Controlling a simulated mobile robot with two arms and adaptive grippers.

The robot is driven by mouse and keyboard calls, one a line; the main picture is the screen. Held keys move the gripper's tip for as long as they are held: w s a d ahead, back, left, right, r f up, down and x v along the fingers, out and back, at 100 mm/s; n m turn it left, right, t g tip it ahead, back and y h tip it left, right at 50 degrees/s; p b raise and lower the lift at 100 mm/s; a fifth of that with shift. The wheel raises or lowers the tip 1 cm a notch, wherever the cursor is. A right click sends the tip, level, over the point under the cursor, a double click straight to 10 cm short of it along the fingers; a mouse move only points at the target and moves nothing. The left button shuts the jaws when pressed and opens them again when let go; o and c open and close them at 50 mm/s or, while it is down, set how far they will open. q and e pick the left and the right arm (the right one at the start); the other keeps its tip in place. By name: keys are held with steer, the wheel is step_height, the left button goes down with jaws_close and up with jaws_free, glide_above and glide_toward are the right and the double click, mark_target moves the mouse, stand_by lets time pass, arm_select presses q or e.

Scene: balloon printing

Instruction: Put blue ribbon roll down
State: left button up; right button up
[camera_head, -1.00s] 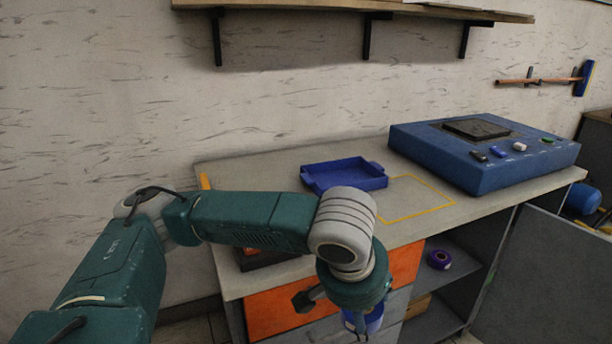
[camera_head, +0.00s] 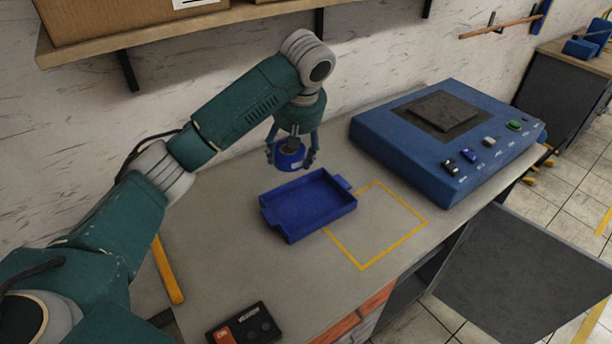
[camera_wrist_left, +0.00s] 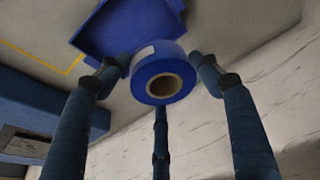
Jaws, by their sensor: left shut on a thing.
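The blue ribbon roll (camera_head: 291,158) is held between the fingers of my left gripper (camera_head: 290,160), which points down over the back of the worktop. It also shows in the left wrist view (camera_wrist_left: 160,78), with its brown core facing the camera and the three fingers around it. The blue tray (camera_head: 309,205) sits on the worktop just in front of the roll and looks empty. The tray's corner shows in the left wrist view (camera_wrist_left: 115,30) behind the roll. My right gripper is out of view.
A large blue machine (camera_head: 440,140) with a dark plate and several buttons stands to the right. A yellow outline (camera_head: 405,240) marks the worktop beside the tray. A dark control box (camera_head: 243,326) lies at the front edge. A shelf (camera_head: 150,38) with boxes hangs above.

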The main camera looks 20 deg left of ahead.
arm_select(q)
steer(key=p, duration=0.1)
glide_above(292, 213)
steer(key=f, duration=1.5)
steer(key=shift+s+d, duration=0.25)
steer(key=shift+d, duration=0.15)
step_height(292, 213, down, 4)
steer(key=shift+f+p, duration=0.15)
steer(key=shift+p, duration=0.2)
steer(key=shift+s+f, duration=0.2)
steer(key=shift+f, duration=0.2)
steer(key=o, duration=1.3)
steer(key=shift+c, duration=0.2)
steer(key=shift+w+f, duration=0.1)
steer(key=shift+f, duration=0.05)
